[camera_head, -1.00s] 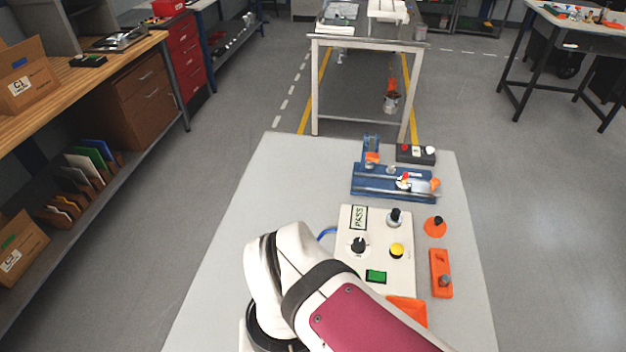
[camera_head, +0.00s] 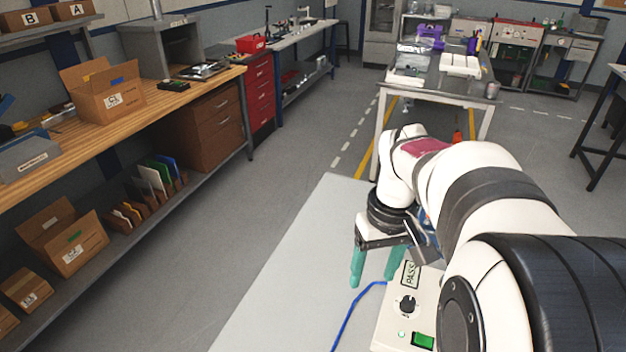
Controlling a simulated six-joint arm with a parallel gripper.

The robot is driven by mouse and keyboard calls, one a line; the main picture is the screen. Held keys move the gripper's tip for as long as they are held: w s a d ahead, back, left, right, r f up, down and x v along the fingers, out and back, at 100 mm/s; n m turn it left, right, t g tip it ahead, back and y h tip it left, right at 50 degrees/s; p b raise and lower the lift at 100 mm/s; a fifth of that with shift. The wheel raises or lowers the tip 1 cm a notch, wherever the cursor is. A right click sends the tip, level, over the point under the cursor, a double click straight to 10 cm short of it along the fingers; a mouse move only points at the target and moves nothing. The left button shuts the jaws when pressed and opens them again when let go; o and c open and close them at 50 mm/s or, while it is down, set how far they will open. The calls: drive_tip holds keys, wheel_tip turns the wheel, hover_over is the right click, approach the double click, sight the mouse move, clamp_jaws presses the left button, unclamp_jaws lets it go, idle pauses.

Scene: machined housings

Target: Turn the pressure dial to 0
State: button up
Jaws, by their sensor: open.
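The cream control box (camera_head: 388,333) stands on the grey table, partly covered by my arm. A black round dial (camera_head: 407,304) with a pale pointer mark is on its top face; its scale is too small to read. A display reading PASS (camera_head: 410,273) lies just beyond the dial. A green switch (camera_head: 423,341) is on the near side. My gripper (camera_head: 373,281) has two teal fingers spread apart with nothing between them. It points down, beyond and left of the dial, apart from it. The box's right part is hidden behind my arm.
A blue cable (camera_head: 350,314) runs from the box over the table (camera_head: 285,280). The table's left part is clear. A wooden workbench (camera_head: 150,120) with cartons stands at the left. Another bench (camera_head: 440,88) stands beyond the table.

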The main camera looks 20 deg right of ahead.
sight(410, 300)
drive_tip(key=shift+n+h, duration=0.3)
drive_tip(key=shift+n, duration=0.6)
drive_tip(key=d+f, duration=0.1)
drive_tip(key=d, duration=0.3)
drive_tip(key=w+d+f, duration=0.1)
drive_tip(key=d, duration=0.4)
drive_tip(key=d+f, duration=0.1)
drive_tip(key=d, duration=0.3)
drive_tip(key=shift+w+d+f, duration=0.15)
drive_tip(key=shift+w+d, duration=0.05)
drive_tip(key=shift+w, duration=0.15)
wheel_tip(410, 300, down, 16)
drive_tip(key=shift+a+r, duration=0.1)
drive_tip(key=shift+r, duration=0.05)
drive_tip(key=shift+c, duration=0.2)
clamp_jaws()
